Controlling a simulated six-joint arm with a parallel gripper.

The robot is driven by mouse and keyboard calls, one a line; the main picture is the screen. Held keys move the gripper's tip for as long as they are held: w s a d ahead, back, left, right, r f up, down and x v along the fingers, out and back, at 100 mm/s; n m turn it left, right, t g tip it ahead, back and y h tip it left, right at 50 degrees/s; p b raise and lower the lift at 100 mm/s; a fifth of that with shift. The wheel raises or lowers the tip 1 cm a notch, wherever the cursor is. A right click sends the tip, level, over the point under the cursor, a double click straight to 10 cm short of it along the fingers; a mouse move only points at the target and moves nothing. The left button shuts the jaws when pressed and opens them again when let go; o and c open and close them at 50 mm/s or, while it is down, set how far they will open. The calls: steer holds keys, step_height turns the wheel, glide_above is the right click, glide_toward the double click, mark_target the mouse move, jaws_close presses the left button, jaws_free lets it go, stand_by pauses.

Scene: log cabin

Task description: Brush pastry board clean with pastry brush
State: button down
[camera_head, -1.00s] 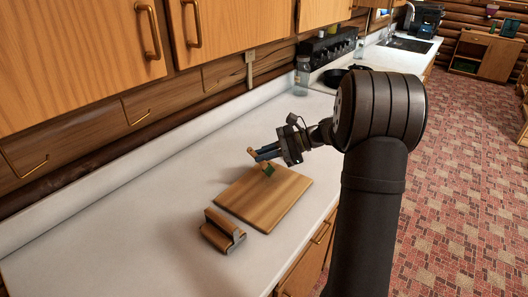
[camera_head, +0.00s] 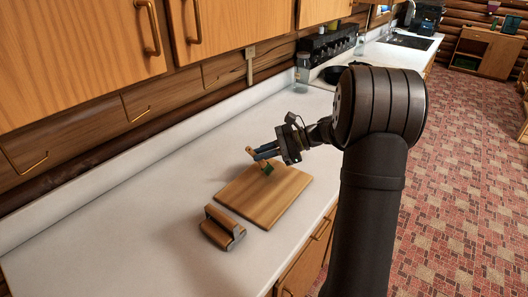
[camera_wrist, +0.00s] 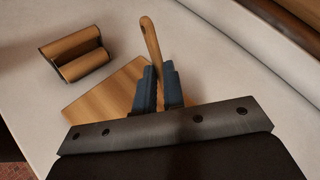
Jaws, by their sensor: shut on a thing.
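The wooden pastry board (camera_head: 268,204) lies flat on the white counter. My gripper (camera_head: 258,153) is over the board's far left part and is shut on the pastry brush. The brush's wooden handle (camera_wrist: 151,42) sticks out past the blue fingers (camera_wrist: 160,85) in the wrist view. The board (camera_wrist: 108,95) shows partly in the wrist view, the rest hidden behind my gripper.
A wood-and-dark-metal object with two wooden bars (camera_head: 222,228) stands just left of the board, also in the wrist view (camera_wrist: 75,53). A glass jar (camera_head: 302,75) and dark pan (camera_head: 335,75) stand farther back.

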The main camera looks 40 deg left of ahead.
steer(key=shift+s+d, duration=1.95)
steer(key=shift+d, duration=0.2)
steer(key=shift+w+f, duration=0.1)
steer(key=shift+w, duration=2.4)
stand_by(2.6)
